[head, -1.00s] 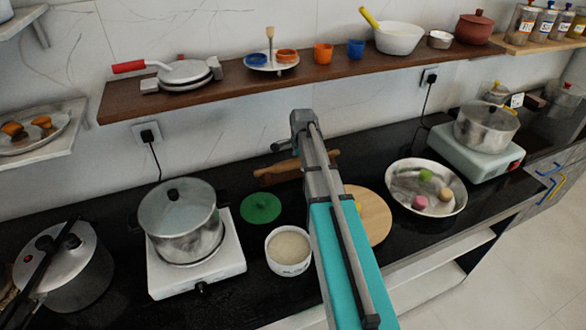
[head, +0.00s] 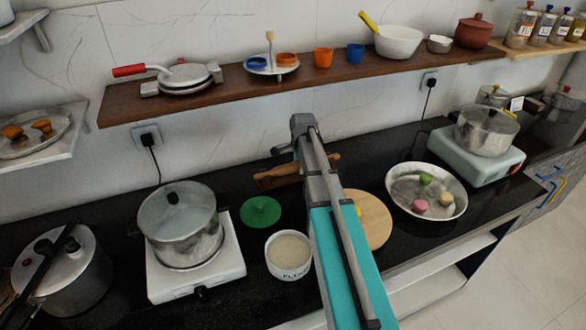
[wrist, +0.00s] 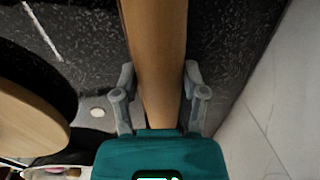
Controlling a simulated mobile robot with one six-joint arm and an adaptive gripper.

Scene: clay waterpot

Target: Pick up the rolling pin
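The brown wooden rolling pin (head: 278,177) lies at a slant on the black counter near the wall, partly hidden behind my arm in the head view. In the wrist view the pin (wrist: 158,45) runs from the top edge down to my gripper's body. My gripper (wrist: 161,75) has one grey finger on each side of the pin, close along its edges. I cannot tell whether the fingers press on it. In the head view my arm largely hides the gripper.
A round wooden board (head: 374,222) and a white bowl (head: 289,268) flank my arm. A steel plate (head: 452,208) is to the right, a pot (head: 182,230) to the left. A brown shelf (head: 240,98) overhangs behind.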

